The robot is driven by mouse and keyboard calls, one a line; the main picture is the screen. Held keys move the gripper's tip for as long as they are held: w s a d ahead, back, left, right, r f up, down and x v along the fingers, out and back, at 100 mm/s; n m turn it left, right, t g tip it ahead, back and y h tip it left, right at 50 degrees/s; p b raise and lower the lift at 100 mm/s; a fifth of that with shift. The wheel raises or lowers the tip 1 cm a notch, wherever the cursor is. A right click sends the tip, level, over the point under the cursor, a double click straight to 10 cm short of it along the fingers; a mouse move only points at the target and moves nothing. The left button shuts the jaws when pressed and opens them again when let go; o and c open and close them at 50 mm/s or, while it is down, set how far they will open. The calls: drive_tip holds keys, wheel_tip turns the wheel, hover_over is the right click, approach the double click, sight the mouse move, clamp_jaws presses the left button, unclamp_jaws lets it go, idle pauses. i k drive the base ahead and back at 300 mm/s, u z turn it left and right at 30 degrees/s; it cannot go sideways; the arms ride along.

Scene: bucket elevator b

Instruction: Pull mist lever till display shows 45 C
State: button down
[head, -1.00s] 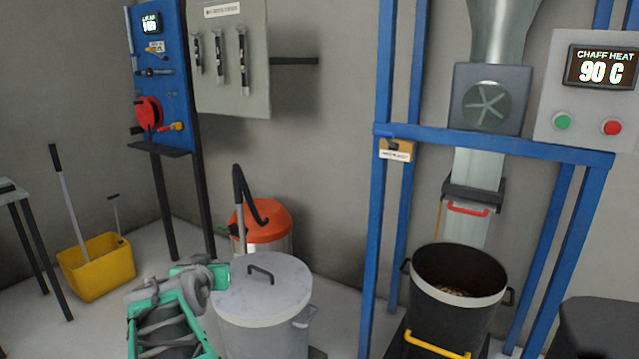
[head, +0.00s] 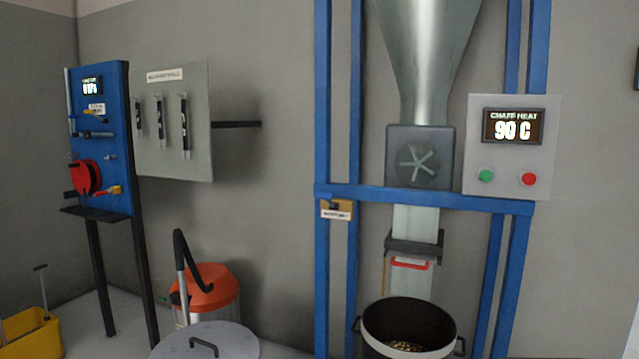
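The display (head: 513,126) reads "CHAFF HEAT 90 C". It is on a grey panel (head: 479,107) with a green button (head: 486,175) and a red button (head: 529,179) below it. A small yellow box (head: 336,209) with a white label and a dark part on top is fixed to the left post of the blue frame. Its label is too small to read, so I cannot tell whether this is the mist lever. My gripper is not in view.
A dark open drum (head: 376,325) with chaff-like bits stands under the metal chute (head: 414,228). The blue frame (head: 430,197) surrounds the chute. A lidded bin (head: 235,340) and an orange-topped vacuum (head: 208,287) stand left. A blue tool board (head: 115,150) is further left.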

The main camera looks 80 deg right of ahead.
sight(327, 197)
drive_tip(key=k, duration=0.45)
drive_tip(key=z, duration=1.15)
drive_tip(key=i, duration=0.6)
drive_tip(key=u, duration=0.4)
